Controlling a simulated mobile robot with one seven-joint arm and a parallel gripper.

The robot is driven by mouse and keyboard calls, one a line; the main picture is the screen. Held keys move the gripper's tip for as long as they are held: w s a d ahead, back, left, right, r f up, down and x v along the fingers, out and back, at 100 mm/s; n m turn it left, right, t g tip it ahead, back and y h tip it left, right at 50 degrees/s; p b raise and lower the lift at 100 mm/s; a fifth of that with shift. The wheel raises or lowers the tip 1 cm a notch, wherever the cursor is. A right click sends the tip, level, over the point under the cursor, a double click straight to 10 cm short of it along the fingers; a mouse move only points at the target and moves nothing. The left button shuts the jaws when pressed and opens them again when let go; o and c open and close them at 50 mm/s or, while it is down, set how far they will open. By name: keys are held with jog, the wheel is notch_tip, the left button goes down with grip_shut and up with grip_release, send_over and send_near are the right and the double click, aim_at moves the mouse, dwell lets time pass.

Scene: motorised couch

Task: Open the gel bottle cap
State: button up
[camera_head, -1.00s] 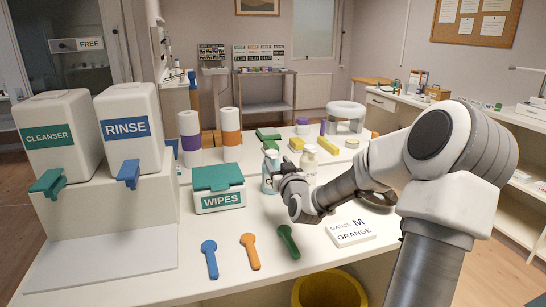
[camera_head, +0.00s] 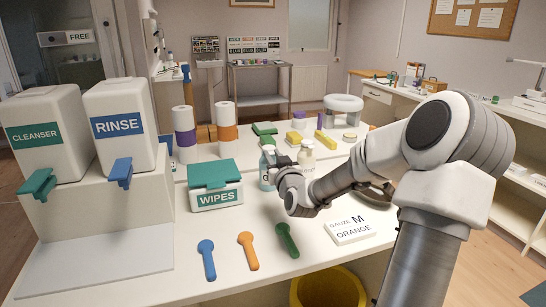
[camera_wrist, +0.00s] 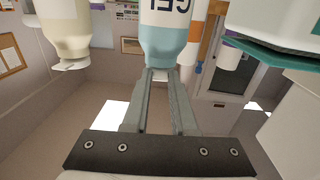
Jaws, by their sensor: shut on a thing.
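The teal gel bottle (camera_wrist: 163,35) fills the top centre of the wrist view, appearing upside down there with its label partly cut off. It also shows in the head view (camera_head: 266,170), standing on the white table, partly behind my gripper. My gripper (camera_wrist: 160,76) has its two fingers closed around the small pale cap (camera_wrist: 159,74) at the bottle's neck.
A cream bottle (camera_head: 307,157) stands close to the right of the gel bottle. The wipes box (camera_head: 216,198) is at its left. Coloured scoops and a gauze pack (camera_head: 349,229) lie in front. Cleanser and rinse dispensers stand at far left.

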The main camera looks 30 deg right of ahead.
grip_shut()
jog(key=shift+r, duration=0.1)
